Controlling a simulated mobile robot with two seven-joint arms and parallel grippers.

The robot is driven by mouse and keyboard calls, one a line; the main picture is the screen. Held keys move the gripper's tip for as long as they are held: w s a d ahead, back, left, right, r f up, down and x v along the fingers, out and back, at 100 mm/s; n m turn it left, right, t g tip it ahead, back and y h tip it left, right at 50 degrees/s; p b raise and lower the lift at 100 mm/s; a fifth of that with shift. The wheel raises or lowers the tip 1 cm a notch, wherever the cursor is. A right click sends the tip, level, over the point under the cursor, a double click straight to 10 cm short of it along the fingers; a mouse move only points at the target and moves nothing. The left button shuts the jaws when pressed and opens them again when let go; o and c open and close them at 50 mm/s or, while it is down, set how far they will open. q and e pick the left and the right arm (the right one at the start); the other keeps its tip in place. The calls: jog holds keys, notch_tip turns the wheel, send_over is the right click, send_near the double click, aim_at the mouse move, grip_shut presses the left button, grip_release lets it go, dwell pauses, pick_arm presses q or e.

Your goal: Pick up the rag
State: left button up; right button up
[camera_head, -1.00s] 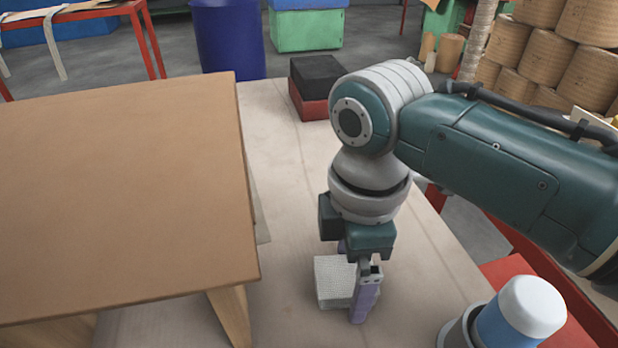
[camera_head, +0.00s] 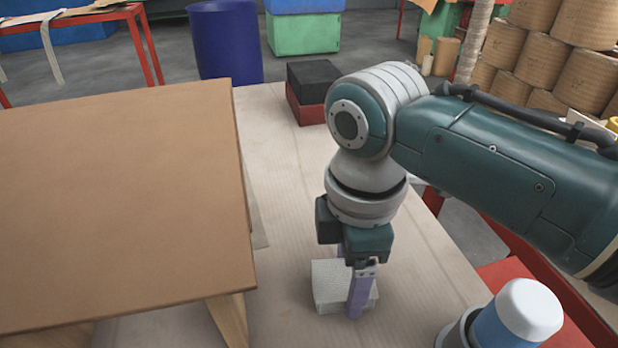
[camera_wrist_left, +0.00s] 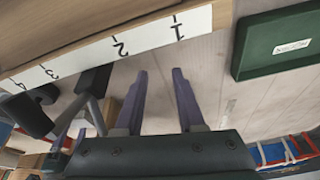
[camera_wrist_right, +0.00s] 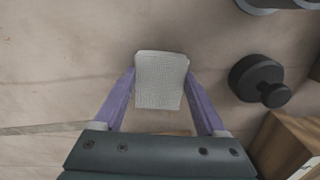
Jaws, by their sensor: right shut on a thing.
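The rag (camera_head: 330,285) is a folded, pale grey-white woven block on the tabletop, right of the brown board. In the right wrist view the rag (camera_wrist_right: 161,82) lies between the purple fingers, which touch its two sides. My right gripper (camera_head: 358,300) points straight down and is shut on the rag; it also shows in the right wrist view (camera_wrist_right: 161,90). The rag appears to rest on the table still. My left gripper (camera_wrist_left: 158,80) is open and empty in the left wrist view, its two purple fingers apart; it is not in the head view.
A large brown board (camera_head: 120,200) on wooden legs stands at the left. A white-capped blue container (camera_head: 510,315) stands at the lower right. Black and red boxes (camera_head: 312,90) sit at the back. A dark knobbed object (camera_wrist_right: 260,80) lies right of the rag.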

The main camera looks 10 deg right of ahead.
aim_at(349, 277)
notch_tip(349, 277, up, 20)
jog(key=p, duration=0.7)
jog(key=shift+f, duration=0.15)
